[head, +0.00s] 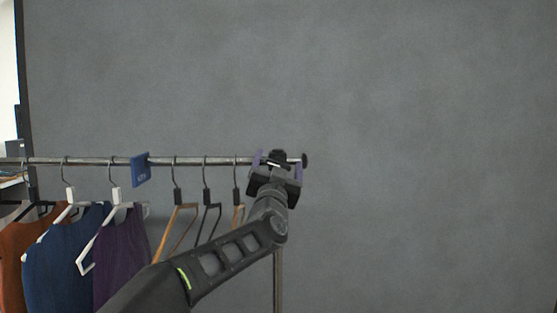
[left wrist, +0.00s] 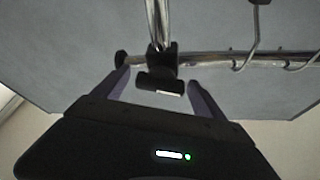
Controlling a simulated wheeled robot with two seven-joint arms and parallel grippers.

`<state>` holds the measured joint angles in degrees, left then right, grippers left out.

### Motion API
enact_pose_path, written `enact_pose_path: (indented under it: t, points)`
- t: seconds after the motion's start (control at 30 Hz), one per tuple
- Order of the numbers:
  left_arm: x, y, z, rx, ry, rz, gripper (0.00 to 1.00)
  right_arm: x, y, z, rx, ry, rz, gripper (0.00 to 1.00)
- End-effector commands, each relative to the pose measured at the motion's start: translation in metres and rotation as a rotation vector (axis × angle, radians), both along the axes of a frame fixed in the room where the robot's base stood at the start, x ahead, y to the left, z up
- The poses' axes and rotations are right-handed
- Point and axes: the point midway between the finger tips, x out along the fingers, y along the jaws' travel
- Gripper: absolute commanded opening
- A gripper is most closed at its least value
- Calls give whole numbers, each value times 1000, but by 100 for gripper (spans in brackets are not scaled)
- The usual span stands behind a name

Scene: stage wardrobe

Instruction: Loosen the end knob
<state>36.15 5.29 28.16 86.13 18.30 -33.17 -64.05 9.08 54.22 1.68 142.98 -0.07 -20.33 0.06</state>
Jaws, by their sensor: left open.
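A black knob (left wrist: 160,84), a short cylinder, sits on the black clamp (left wrist: 162,60) where the rail meets the upright post near the rail's end. The clamp's dark top also shows in the head view (head: 277,155); there my gripper hides the knob. My left gripper (head: 277,163) is open, with purple-grey fingers. In the left wrist view my left gripper (left wrist: 158,82) has one finger on each side of the knob, with a visible gap on both sides. My right gripper is not in view.
The metal rail (head: 95,161) runs left from a round black end cap (head: 305,160). A blue tag (head: 140,169), bare hangers (head: 206,205) and hung garments (head: 65,250) are on it. The post (head: 278,275) stands below the clamp. A grey backdrop (head: 430,120) lies behind; the right side is clear.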

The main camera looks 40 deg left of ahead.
Motion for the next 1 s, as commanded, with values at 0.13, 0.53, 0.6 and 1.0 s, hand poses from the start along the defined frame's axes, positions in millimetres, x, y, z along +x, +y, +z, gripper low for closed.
enact_pose_path:
  t: [0.13, 0.53, 0.6, 1.0]
  points:
    - [1, 0, 0, 0, 0, 0, 82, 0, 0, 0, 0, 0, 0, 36]
    - [0, 0, 0, 0, 0, 0, 56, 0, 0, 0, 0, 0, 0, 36]
    - [0, 0, 0, 0, 0, 0, 51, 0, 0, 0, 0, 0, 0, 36]
    - [0, 0, 0, 0, 0, 0, 20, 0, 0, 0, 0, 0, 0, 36]
